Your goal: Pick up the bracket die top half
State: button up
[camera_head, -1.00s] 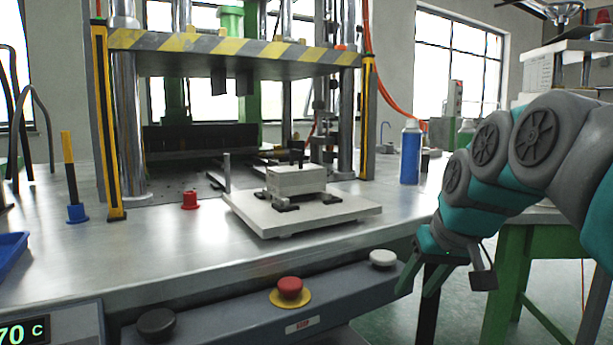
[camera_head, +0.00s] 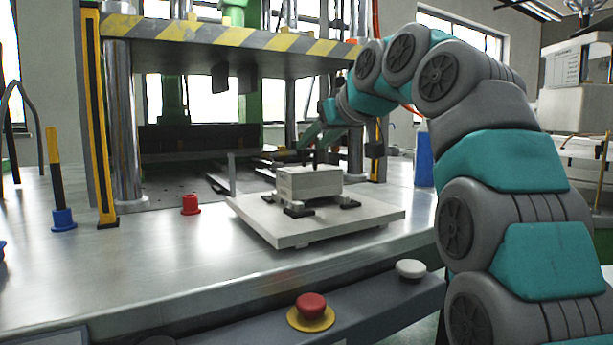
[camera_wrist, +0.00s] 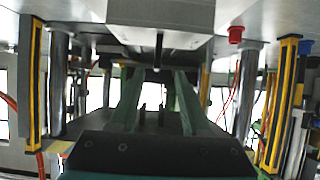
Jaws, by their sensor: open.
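The bracket die, a pale grey block (camera_head: 309,182), sits on a light square plate (camera_head: 270,222) on the press table. Its upper part looks like the top half; I cannot clearly see the split between halves. Dark clamps or feet (camera_head: 298,209) stand at its lower edge.
The striped press platen (camera_head: 240,40) hangs behind and above, between steel columns (camera_head: 120,120). A thin upright pin (camera_head: 231,172) stands left of the block. A red cap (camera_head: 190,204) and blue-based post (camera_head: 62,218) are further left. A blue bottle (camera_head: 424,160) stands right.

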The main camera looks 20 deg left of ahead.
aim_at(306, 152)
jog(key=shift+x, duration=3.55)
jog(key=shift+w+d+f, duration=0.1)
jog(key=shift+d, duration=0.1)
grip_shut()
